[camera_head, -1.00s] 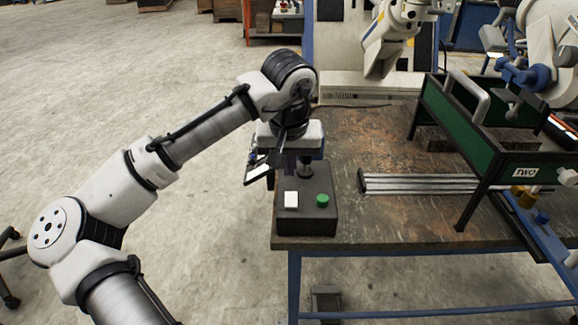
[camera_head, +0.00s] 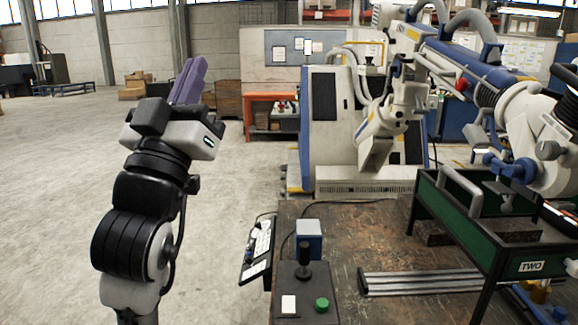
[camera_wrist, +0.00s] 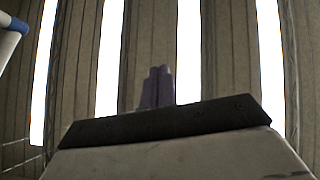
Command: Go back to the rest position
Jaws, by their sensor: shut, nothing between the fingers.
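My gripper (camera_head: 188,82) is raised at the left of the head view, its purple fingers pointing up and closed together with nothing between them. The fingers (camera_wrist: 158,87) also show in the wrist view, side by side, against a ribbed wall and bright windows. The gripper is left of the workbench and clear of it. On the bench's near left corner is a dark control box with a black joystick (camera_head: 304,258), a white button (camera_head: 289,303) and a green button (camera_head: 322,304).
A tilted keypad panel (camera_head: 258,250) hangs at the bench's left edge. A green rack (camera_head: 470,225) and metal rods (camera_head: 425,282) are on the bench (camera_head: 345,255). A large white and blue robot arm (camera_head: 395,125) stands behind. Open floor (camera_head: 50,190) lies to the left.

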